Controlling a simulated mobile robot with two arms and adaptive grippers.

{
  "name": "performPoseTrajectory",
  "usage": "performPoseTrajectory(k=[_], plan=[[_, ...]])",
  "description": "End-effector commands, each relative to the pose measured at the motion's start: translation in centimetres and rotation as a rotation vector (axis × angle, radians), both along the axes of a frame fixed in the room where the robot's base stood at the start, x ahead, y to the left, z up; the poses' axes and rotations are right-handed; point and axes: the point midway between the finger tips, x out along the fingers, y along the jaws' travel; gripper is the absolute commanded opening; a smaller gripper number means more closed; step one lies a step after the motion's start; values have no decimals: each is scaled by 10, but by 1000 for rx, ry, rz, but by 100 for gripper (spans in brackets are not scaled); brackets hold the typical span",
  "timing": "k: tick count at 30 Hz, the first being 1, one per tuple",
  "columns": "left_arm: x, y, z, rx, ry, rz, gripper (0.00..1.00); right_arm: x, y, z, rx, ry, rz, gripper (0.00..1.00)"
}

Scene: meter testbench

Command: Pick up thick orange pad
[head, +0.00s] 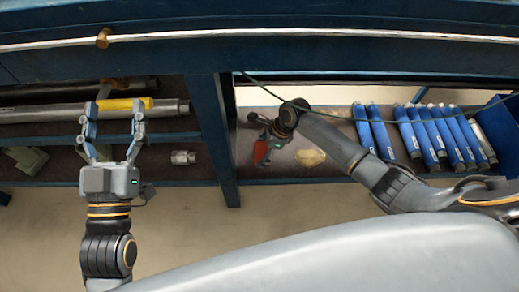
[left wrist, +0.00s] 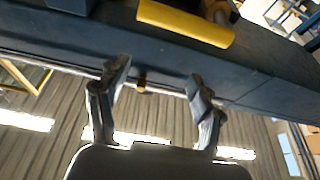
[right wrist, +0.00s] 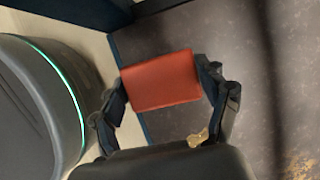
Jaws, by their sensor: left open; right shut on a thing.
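The thick orange pad (right wrist: 160,82) looks like a red-orange block, and it spans the space between the fingers of my right gripper (right wrist: 162,90) in the right wrist view. In the head view the pad (head: 261,152) hangs at my right gripper (head: 264,136), over the dark shelf of the right bay. I cannot tell the gap between pad and shelf. My left gripper (head: 114,112) is open at the left bay. A yellow bar (head: 122,104) lies near its fingertips. In the left wrist view the bar (left wrist: 185,22) is beyond the open, empty fingers (left wrist: 160,72).
Several blue cylinders (head: 409,133) lie in a row on the right. A pale yellow object (head: 310,158) is just right of the pad. A blue post (head: 214,140) separates the bays. A metal fitting (head: 183,157) and a long grey tube (head: 42,113) lie on the left.

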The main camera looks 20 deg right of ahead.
Motion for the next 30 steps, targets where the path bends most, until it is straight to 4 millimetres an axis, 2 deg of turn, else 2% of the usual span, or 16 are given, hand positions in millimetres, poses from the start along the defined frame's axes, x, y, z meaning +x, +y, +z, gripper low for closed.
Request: performPoseTrajectory(k=[1,7,14,21,24,30], plan=[[4,1,-9,21,75,5,67,-3,-3,8,0,0,-1,42],[8,8,-63,97,364,22,67,-14,-12,25,0,0,-1,42],[-12,22,-125,184,717,44,67,-27,-25,47,-1,1,-1,42],[-63,44,-182,271,1102,67,67,-50,-45,63,-3,1,-1,42],[-90,53,-198,303,1252,75,67,-60,-54,68,-2,1,-2,42],[-138,69,-216,350,1490,89,67,-75,-68,77,-1,1,-1,42]])
